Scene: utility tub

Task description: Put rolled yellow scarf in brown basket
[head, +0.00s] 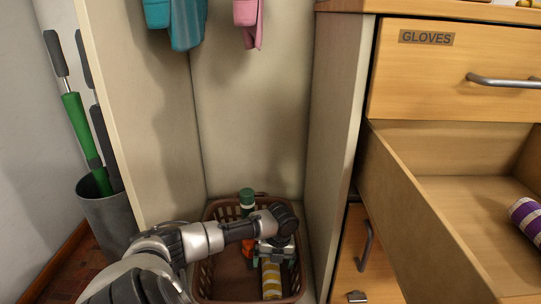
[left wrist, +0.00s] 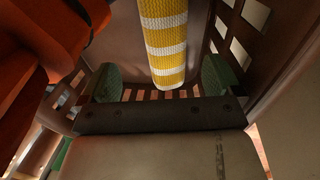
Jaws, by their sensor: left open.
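The rolled yellow scarf (head: 271,280), with white bands, is inside the brown basket (head: 207,270), toward its right side. My left gripper (head: 274,258) reaches down into the basket at the scarf's far end. In the left wrist view the scarf (left wrist: 163,40) hangs into the gap between the two green fingertips (left wrist: 162,80), with space on both sides. The gripper is open and not holding it. Whether the scarf rests fully on the basket floor is hard to tell. My right gripper is not in view.
A green-topped thing (head: 247,197) stands in the basket behind my arm; a large orange shape (left wrist: 45,40) is close at the wrist view's left. Cabinet walls flank the basket. An open drawer (head: 430,235) at right holds a purple-and-white roll (head: 526,214). Teal (head: 180,22) and pink cloths hang above.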

